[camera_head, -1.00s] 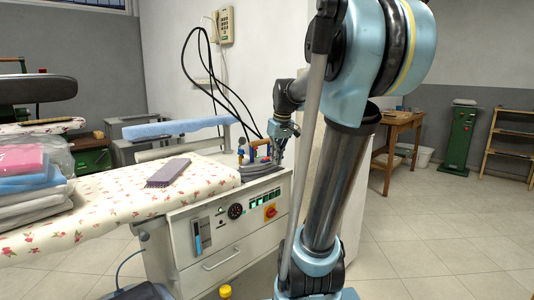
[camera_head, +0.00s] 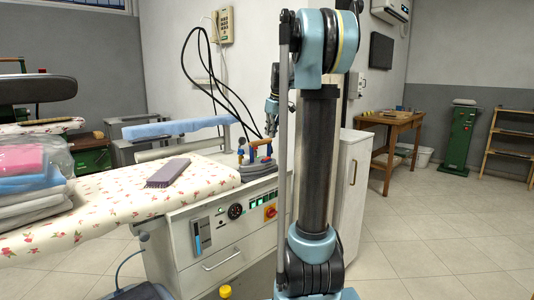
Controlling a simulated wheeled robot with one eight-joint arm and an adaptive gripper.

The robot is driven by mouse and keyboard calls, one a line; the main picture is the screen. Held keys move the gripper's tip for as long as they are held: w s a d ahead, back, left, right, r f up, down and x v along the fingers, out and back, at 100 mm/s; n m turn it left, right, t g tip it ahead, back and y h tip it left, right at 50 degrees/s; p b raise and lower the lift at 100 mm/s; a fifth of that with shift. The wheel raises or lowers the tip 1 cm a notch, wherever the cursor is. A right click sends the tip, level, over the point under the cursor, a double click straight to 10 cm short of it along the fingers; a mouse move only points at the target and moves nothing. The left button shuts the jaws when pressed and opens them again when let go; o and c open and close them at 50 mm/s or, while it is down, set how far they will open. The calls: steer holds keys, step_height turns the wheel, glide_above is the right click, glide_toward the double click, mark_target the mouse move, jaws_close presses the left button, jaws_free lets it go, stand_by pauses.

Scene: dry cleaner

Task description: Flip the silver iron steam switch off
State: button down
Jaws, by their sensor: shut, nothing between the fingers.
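I cannot read the switch labels or tell which one is for steam. My gripper (camera_head: 270,130) is small and dark, just above and behind the iron's handle, shut and empty. My arm partly covers the area to its right.
Bagged folded clothes (camera_head: 30,180) are stacked at the left. Black cables (camera_head: 218,72) loop above the iron. A white cabinet (camera_head: 350,185) stands right of my arm. Open floor lies to the right.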

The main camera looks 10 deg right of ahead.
mark_target(266, 159)
steer(key=shift+x, duration=5.05)
steer(key=shift+d+f, duration=0.1)
steer(key=shift+f, duration=0.2)
steer(key=shift+d, duration=0.1)
steer(key=shift+s, duration=0.1)
steer(key=shift+s+a+r, duration=0.15)
steer(key=shift+s+a, duration=0.2)
steer(key=shift+a, duration=0.3)
